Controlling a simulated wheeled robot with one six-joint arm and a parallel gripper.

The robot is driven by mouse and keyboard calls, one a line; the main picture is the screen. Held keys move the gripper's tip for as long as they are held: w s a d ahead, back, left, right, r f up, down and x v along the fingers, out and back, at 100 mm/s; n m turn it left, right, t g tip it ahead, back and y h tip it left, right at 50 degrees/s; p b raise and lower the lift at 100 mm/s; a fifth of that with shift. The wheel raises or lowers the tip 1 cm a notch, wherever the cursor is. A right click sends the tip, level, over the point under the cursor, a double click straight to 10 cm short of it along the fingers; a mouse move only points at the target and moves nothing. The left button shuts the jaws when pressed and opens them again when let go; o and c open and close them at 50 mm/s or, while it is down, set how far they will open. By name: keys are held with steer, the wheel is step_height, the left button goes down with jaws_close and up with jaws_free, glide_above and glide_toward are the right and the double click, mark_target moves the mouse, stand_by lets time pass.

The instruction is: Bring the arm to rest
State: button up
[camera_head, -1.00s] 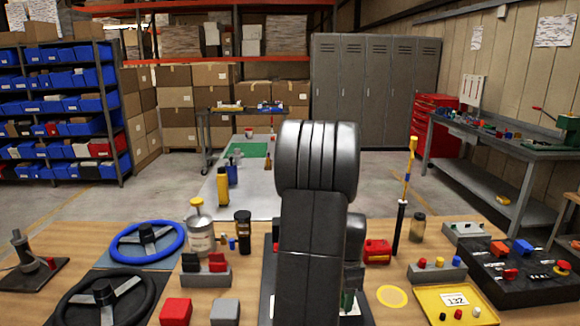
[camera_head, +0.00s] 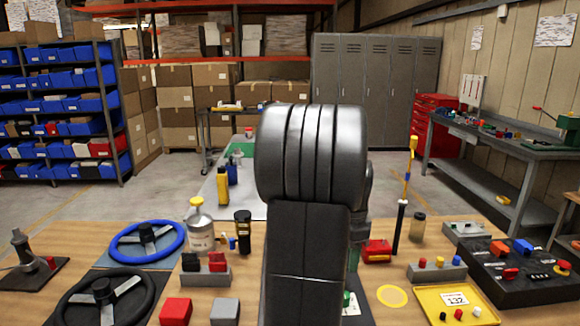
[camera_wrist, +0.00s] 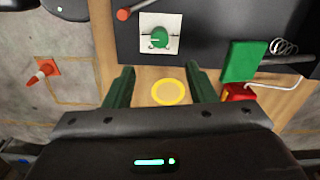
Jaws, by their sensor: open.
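My arm rises in the middle of the head view and hides the table behind it; my gripper does not show clearly there. In the wrist view my gripper (camera_wrist: 160,88) has its two green fingers wide apart. No object is between the fingers at their own height.
A red canister (camera_head: 377,251), a dark pole (camera_head: 400,228) and a yellow tray (camera_head: 458,304) stand right of my arm. A blue steering wheel (camera_head: 147,246), a black steering wheel (camera_head: 104,299) and a silver bottle (camera_head: 200,230) stand left. An orange cone (camera_wrist: 41,74) is on the floor.

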step_height(320, 180, down, 13)
steer(key=shift+r, duration=0.15)
steer(key=shift+f, duration=0.35)
steer(key=n, duration=0.5)
steer(key=shift+r+p, duration=0.1)
steer(key=shift+p, duration=0.3)
steer(key=n+p, duration=0.1)
steer(key=n, duration=0.4)
steer(key=shift+n, duration=0.3)
steer(key=n+p, duration=0.1)
steer(key=n, duration=0.3)
steer(key=shift+n, duration=0.3)
steer(key=n+p, duration=0.1)
steer(key=n, duration=0.4)
steer(key=shift+d, duration=0.1)
steer(key=shift+s, duration=0.1)
